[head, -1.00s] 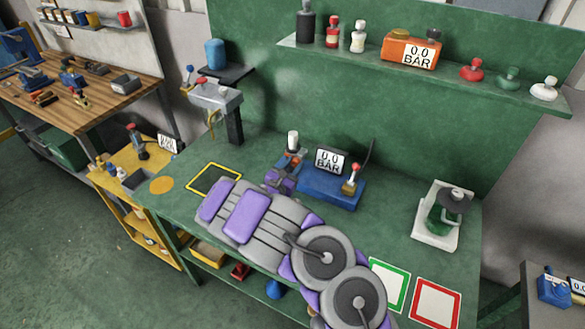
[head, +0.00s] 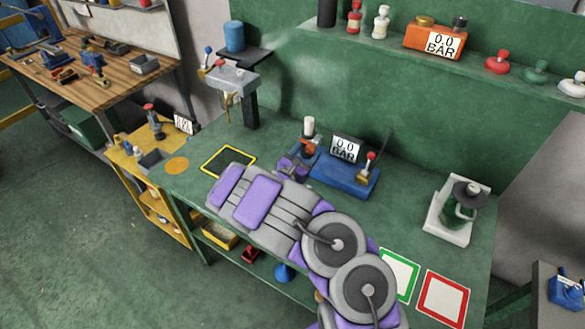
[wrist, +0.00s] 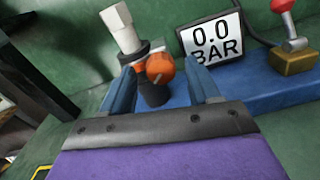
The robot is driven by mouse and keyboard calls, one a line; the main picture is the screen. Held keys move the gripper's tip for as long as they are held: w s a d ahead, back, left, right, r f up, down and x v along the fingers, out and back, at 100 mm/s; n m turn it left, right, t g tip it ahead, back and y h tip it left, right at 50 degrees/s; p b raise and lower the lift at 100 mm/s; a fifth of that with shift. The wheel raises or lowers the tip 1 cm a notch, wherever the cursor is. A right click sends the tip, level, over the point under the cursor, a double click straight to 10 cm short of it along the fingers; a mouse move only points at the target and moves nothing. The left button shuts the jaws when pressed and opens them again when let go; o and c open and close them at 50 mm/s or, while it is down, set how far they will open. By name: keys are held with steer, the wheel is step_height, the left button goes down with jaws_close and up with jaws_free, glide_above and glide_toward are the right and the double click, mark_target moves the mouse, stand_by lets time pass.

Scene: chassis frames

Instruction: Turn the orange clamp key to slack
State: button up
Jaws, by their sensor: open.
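The orange clamp key (wrist: 160,68) sits on a dark upright fitting with a white cylinder (wrist: 119,27) on top, at the left end of the blue base (head: 343,176). In the head view the key (head: 308,146) is small and partly hidden by my gripper. My gripper (wrist: 164,82) is open, its two blue fingers on either side of the key in the wrist view. I cannot tell whether the fingers touch it. A gauge sign (wrist: 213,38) reading 0.0 BAR stands behind the blue base. The key's exact angle is unclear.
A red-knobbed lever on a brass block (head: 364,175) stands at the blue base's right end. A grey clamp stand (head: 236,85) rises behind left. A white-based device (head: 447,225) stands at right. Yellow, green and red outlined squares mark the green bench.

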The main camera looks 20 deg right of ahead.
steer(key=p+v, duration=0.2)
steer(key=v, duration=1.4)
steer(key=shift+s+a+p, duration=0.15)
steer(key=shift+a+p, duration=0.15)
steer(key=shift+p, duration=0.05)
